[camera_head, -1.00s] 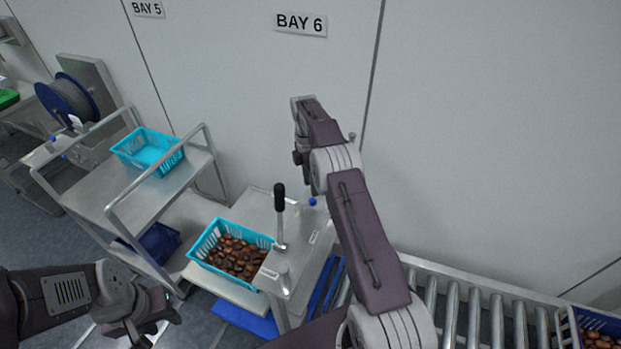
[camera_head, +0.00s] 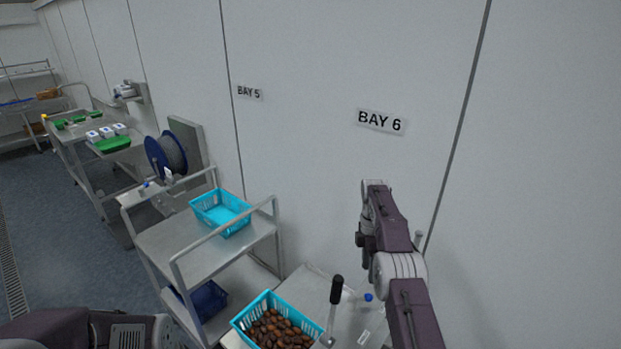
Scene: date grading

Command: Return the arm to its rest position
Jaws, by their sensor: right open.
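My right arm rises from the bottom right, with its wrist up in front of the pale wall. My right gripper (camera_head: 364,240) is open, small and partly hidden by the arm; I see nothing held in it. It is above and to the right of the blue basket of brown dates (camera_head: 240,325), well apart from it. Of my left arm only a dark link shows at the bottom left; its gripper is out of view.
A steel cart (camera_head: 165,243) with an empty blue basket (camera_head: 198,212) stands left of the stand with the black-handled lever (camera_head: 336,290). A cable reel (camera_head: 153,158) is behind the cart. The wall (camera_head: 540,200) fills the right. Open floor (camera_head: 50,230) lies at left.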

